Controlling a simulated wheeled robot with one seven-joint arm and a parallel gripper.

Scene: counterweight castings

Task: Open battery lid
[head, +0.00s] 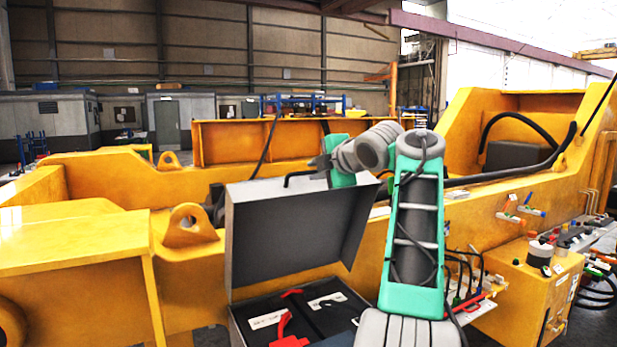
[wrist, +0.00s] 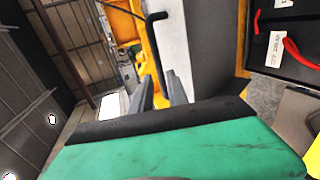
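The battery box (head: 235,325) stands at the lower middle of the head view. Its grey lid (head: 290,230) is raised, standing up and leaning back from the box. A black bar handle (head: 300,174) sits at the lid's top edge; it also shows in the wrist view (wrist: 152,48). My gripper (head: 318,163) is at the right part of this handle. In the wrist view its two fingers (wrist: 161,88) stand apart, with the handle's lower end showing between them. Whether a finger touches the handle is hard to tell.
Inside the box are red levers (head: 287,325) and white labels (head: 268,320). A yellow machine frame (head: 190,275) stands close behind and left of the box. A yellow control box (head: 530,290) with knobs and cables is at the right.

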